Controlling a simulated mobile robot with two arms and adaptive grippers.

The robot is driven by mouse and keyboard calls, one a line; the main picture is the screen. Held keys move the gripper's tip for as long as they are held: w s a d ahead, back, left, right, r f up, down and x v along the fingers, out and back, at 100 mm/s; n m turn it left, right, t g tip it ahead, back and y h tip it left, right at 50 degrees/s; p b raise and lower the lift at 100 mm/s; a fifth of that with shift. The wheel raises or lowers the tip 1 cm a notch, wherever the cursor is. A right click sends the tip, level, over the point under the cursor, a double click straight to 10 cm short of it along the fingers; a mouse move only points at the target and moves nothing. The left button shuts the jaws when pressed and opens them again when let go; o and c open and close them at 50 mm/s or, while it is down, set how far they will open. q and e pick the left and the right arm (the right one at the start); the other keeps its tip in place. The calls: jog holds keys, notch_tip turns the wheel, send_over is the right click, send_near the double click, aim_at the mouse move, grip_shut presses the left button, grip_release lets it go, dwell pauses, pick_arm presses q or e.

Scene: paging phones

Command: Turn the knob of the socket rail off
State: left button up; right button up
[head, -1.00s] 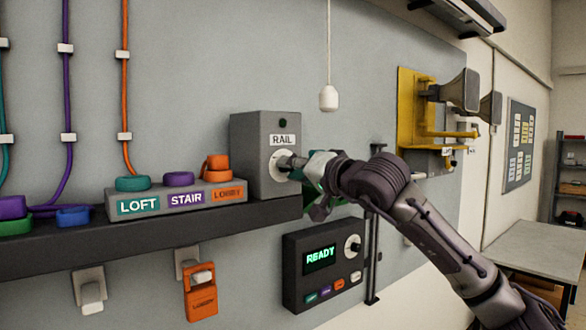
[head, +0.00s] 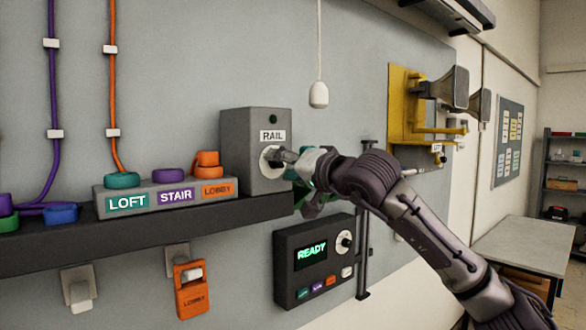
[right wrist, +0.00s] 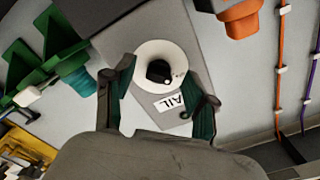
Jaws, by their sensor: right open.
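The socket rail's control is a grey box labelled RAIL (head: 240,140) on the dark shelf, with a dark green lamp on top of its front. Its knob is a dark grip on a round pale dial, seen best in the right wrist view (right wrist: 158,72). My right gripper (head: 288,160) is at the dial in the head view and partly covers it. In the right wrist view my open fingers (right wrist: 158,100) lie on either side below the knob, and I cannot tell whether they touch it. My left gripper is not in view.
A grey socket strip (head: 165,197) labelled LOFT, STAIR and LOBBY stands left of the box with plugs in it. A black READY panel (head: 312,262) hangs below the shelf. A white pull cord (head: 318,95) hangs above. Yellow bracket and horns (head: 405,105) are to the right.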

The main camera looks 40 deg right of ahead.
jog(key=s, duration=1.1)
jog(key=shift+s+d, duration=0.35)
jog(key=shift+d, duration=0.05)
